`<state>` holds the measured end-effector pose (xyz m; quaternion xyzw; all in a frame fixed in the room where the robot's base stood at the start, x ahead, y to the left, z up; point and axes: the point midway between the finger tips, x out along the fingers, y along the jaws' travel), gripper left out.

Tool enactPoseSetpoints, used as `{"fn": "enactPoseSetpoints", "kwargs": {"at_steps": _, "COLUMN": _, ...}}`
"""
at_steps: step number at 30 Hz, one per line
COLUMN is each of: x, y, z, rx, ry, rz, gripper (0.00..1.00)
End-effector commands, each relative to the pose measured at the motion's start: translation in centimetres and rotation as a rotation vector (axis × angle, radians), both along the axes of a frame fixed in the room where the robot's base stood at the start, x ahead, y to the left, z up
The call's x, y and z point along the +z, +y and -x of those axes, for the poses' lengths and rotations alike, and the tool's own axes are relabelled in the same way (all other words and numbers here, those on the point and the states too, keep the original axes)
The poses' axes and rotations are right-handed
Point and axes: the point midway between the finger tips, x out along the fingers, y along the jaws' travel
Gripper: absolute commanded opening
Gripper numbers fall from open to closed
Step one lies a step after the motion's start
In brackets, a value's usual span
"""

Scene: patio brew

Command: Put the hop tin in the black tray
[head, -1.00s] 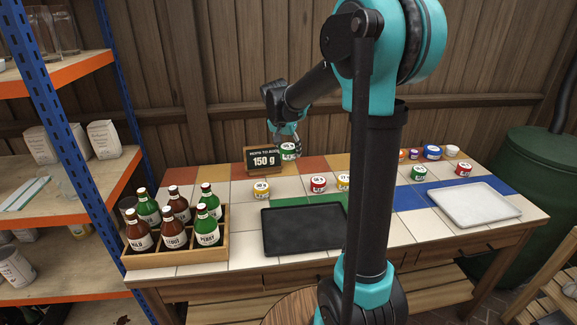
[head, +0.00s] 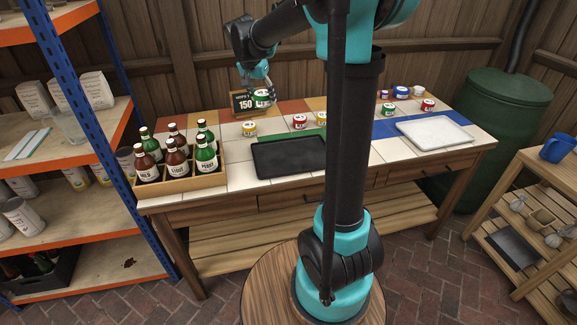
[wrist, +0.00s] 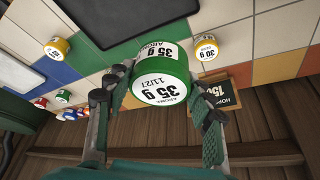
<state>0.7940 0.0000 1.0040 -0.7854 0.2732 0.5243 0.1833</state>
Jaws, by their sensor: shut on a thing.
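My gripper (head: 260,90) is shut on a green tin with a white label (head: 262,99). In the wrist view the tin (wrist: 163,78) sits between the two fingers and its label reads 35 g. The tin is held at the back of the tiled table, by the small sign. The black tray (head: 288,158) lies empty near the table's front edge, in front of and to the right of the held tin. Part of the tray (wrist: 120,18) also shows at the top of the wrist view.
A wooden crate of bottles (head: 182,184) stands left of the tray. Yellow (head: 249,128) and red (head: 299,121) tins stand behind the tray. The dark sign (head: 243,104) stands beside the held tin. A white tray (head: 435,133) lies at the right. My arm hides part of the table.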

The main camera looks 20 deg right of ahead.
Motion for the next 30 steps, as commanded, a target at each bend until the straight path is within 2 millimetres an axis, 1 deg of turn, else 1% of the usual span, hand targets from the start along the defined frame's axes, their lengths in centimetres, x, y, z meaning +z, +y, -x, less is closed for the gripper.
{"fn": "enactPoseSetpoints", "kwargs": {"at_steps": 2, "x": -0.4, "y": 0.0, "z": 0.0, "rx": -0.004, "ry": 0.000, "rz": 0.001, "gripper": 0.24}}
{"fn": "enactPoseSetpoints", "kwargs": {"at_steps": 5, "x": -1.9, "y": 0.0, "z": 0.0, "rx": -0.005, "ry": 0.000, "rz": 0.000, "gripper": 0.24}}
{"fn": "enactPoseSetpoints", "kwargs": {"at_steps": 18, "x": -12.5, "y": 0.0, "z": -0.1, "rx": -0.005, "ry": 0.000, "rz": 0.000, "gripper": 0.24}}
{"fn": "enactPoseSetpoints", "kwargs": {"at_steps": 21, "x": -14.4, "y": 0.0, "z": 0.0, "rx": -0.005, "ry": 0.000, "rz": 0.000, "gripper": 0.24}}
{"fn": "enactPoseSetpoints", "kwargs": {"at_steps": 24, "x": -15.6, "y": 0.0, "z": 0.0, "rx": -0.005, "ry": 0.000, "rz": 0.000, "gripper": 0.24}}
{"fn": "enactPoseSetpoints", "kwargs": {"at_steps": 28, "x": -16.4, "y": 0.0, "z": 0.0, "rx": -0.005, "ry": 0.000, "rz": 0.000, "gripper": 0.24}}
{"fn": "enactPoseSetpoints", "kwargs": {"at_steps": 30, "x": -17.2, "y": 0.0, "z": 0.0, "rx": -0.005, "ry": 0.000, "rz": 0.000, "gripper": 0.24}}
